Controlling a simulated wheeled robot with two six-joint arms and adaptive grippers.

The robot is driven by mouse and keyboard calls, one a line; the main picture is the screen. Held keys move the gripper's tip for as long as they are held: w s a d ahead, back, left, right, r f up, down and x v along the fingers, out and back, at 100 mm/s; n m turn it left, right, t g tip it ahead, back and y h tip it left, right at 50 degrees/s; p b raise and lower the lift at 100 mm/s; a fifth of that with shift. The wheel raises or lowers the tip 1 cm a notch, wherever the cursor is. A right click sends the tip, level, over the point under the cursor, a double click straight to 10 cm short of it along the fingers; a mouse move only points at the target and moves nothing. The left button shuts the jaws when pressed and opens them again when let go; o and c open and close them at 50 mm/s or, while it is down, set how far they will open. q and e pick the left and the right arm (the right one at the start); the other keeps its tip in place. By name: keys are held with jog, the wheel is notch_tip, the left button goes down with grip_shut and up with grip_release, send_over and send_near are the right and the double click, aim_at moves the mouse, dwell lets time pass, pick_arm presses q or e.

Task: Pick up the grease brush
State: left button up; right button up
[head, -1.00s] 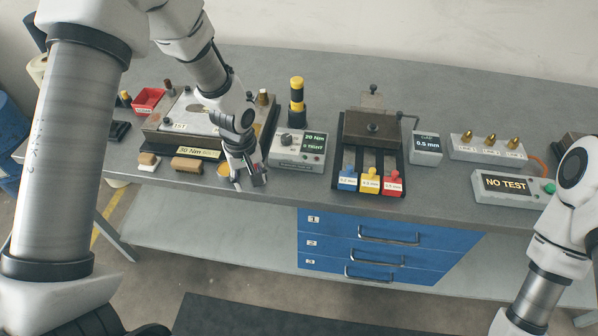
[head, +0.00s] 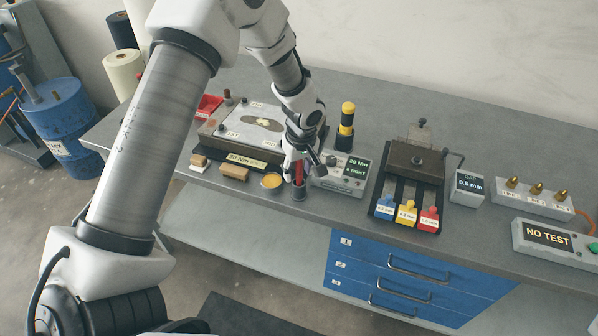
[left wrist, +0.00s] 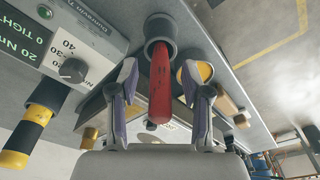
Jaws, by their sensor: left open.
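The grease brush shows as a red handle (head: 299,172) standing in a small dark cup (head: 299,192) near the table's front edge. In the left wrist view the red handle (left wrist: 160,90) rises out of the grey cup (left wrist: 160,28); its bristle end is hidden in the cup. My left gripper (head: 298,168) is open at the handle. In the left wrist view my left gripper's fingers (left wrist: 160,75) stand one on each side of the handle, with a gap on both sides. My right gripper is not in view.
A round tin with a yellow top (head: 272,181) stands just left of the cup. A torque box (head: 341,176) and a black-yellow tool (head: 346,124) are close on the right. Wooden-backed brushes (head: 233,173) and a metal plate fixture (head: 215,138) lie to the left.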

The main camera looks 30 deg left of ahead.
pick_arm(q)
grip_shut()
jog(key=shift+r, duration=0.1)
jog(key=shift+r, duration=0.35)
notch_tip(320, 180, up, 9)
jog(key=shift+f+b, duration=0.2)
jog(key=shift+b, duration=0.95)
jog(key=shift+r, duration=0.3)
